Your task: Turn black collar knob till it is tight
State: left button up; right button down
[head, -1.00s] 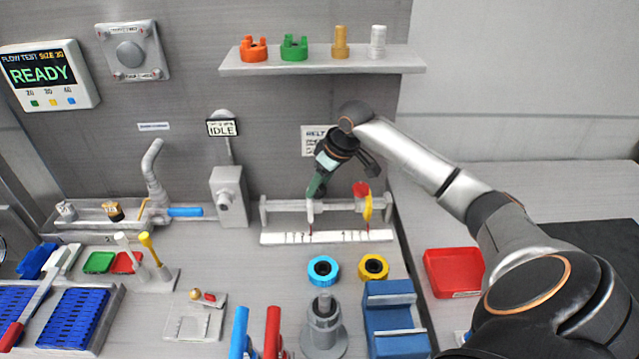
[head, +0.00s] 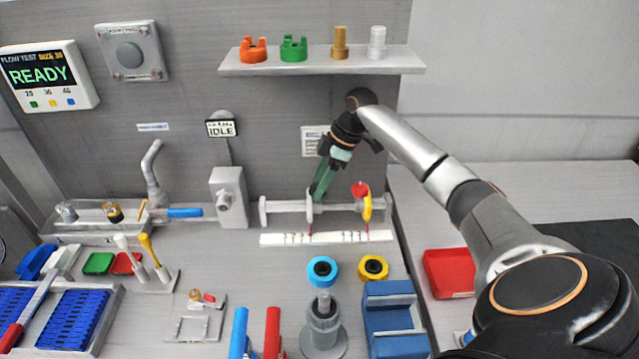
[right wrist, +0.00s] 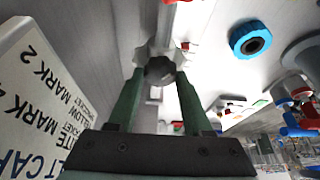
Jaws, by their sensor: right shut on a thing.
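A grey rail (head: 335,206) runs along the back wall. It carries a pale collar (head: 309,204) on the left and a yellow collar (head: 367,208) with a red knob (head: 360,189) on the right. My right gripper (head: 316,193) reaches down to the left collar from above. In the right wrist view, a dark round knob (right wrist: 160,70) sits in front of a pale lobed part (right wrist: 147,54), between the tips of the green fingers. The right gripper is shut on this knob. The fingers hide the knob in the head view. My left gripper is not in view.
A white marked strip (head: 330,238) lies just in front of the rail. A blue ring (head: 322,270) and a yellow ring (head: 373,268) lie nearer. A blue block (head: 392,318) and a red tray (head: 450,272) are to the right. A shelf (head: 320,62) hangs above.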

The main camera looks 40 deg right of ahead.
jog(key=n+g, duration=0.1)
jog(key=n, duration=0.3)
jog(key=shift+w+y, duration=0.15)
jog(key=shift+y, duration=0.25)
jog(key=shift+n, duration=0.3)
jog(key=shift+g, duration=0.3)
jog(key=shift+c, duration=1.6)
grip_release()
jog(key=shift+d, duration=0.1)
